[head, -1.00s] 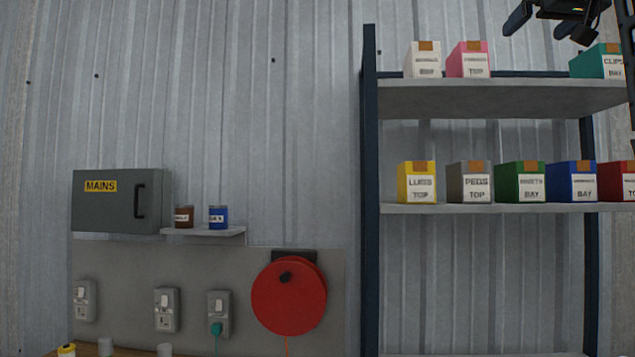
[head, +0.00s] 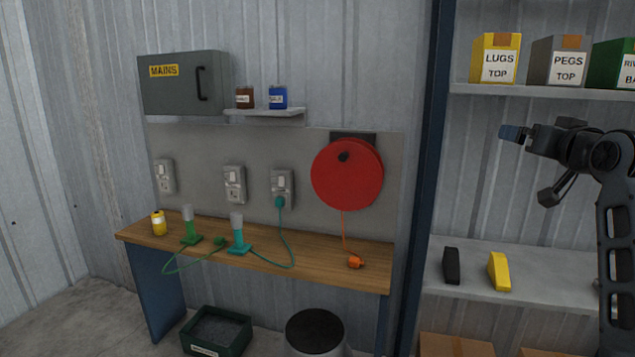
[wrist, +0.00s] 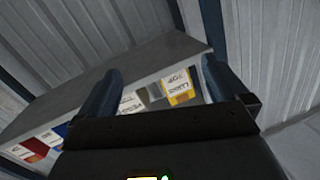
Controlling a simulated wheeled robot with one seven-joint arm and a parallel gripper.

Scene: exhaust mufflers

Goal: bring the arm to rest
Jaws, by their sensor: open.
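My gripper (head: 508,132) is at the right of the head view, its fingers pointing left, in front of the shelving unit and below the shelf of boxes. Nothing shows held in it. In the wrist view my gripper (wrist: 157,85) has its two dark blue fingers spread wide apart, with empty space between them. Beyond the fingers the wrist view shows the shelf with labelled boxes, tilted. My arm runs down the right edge of the head view.
A shelving unit (head: 440,150) holds yellow (head: 496,58) and grey (head: 557,60) boxes above, black (head: 451,266) and yellow (head: 499,271) pieces below. Left of it stand a wooden bench (head: 330,272), a red reel (head: 347,174), a green bin (head: 216,331) and a dark-topped drum (head: 315,332).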

